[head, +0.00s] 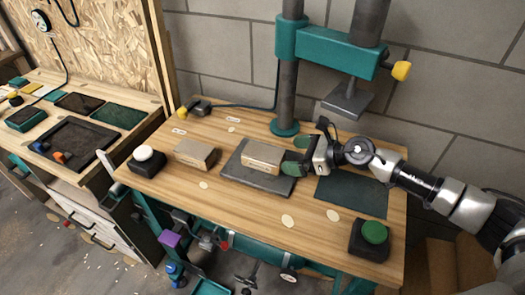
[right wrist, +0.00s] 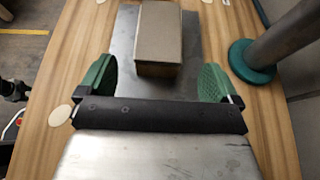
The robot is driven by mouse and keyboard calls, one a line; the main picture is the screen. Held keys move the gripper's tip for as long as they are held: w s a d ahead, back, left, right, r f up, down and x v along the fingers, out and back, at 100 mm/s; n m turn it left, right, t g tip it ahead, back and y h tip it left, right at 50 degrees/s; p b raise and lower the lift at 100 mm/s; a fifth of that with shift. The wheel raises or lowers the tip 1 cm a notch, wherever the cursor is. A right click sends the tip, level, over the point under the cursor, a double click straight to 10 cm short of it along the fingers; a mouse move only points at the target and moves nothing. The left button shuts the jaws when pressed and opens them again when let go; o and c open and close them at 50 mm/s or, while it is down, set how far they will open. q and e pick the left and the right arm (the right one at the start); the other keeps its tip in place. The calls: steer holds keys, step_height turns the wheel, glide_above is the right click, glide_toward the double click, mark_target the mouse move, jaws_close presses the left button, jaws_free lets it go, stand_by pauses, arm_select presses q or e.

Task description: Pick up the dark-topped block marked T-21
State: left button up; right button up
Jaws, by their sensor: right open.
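A tan block (head: 263,157) lies on the dark grey plate (head: 236,173) under the press; in the right wrist view the block (right wrist: 158,38) shows a grey-brown top. A second block (head: 195,153), with a brown top, lies on the wood bench left of the plate. I cannot read T-21 on either block. My right gripper (head: 295,156) is at the right end of the block on the plate. Its green fingers are open; in the right wrist view they stand on either side of the block's near end, with gaps, gripper (right wrist: 157,82). My left gripper is not in view.
The teal press (head: 330,48) with its ram (head: 347,100) stands behind the plate. A black box with a white button (head: 144,153) is at the left, one with a green button (head: 374,233) at the front right. A dark mat (head: 352,195) lies right of the plate.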

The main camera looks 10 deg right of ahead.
mark_target(269, 153)
steer(key=shift+x, duration=1.05)
steer(key=shift+w+a, duration=0.15)
steer(key=shift+a, duration=0.2)
steer(key=x, duration=0.1)
steer(key=p+x, duration=0.1)
steer(key=x, duration=0.2)
steer(key=shift+w+a+r, duration=0.2)
steer(key=shift+w+a+f, duration=0.2)
steer(key=shift+a, duration=0.05)
steer(key=shift+d, duration=0.1)
steer(key=shift+c, duration=1.5)
steer(key=c, duration=0.7)
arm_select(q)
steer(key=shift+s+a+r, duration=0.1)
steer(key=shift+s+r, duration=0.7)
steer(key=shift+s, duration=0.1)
arm_select(e)
steer(key=shift+c, duration=0.4)
arm_select(q)
steer(key=shift+p, duration=0.3)
arm_select(e)
steer(key=shift+r, duration=0.2)
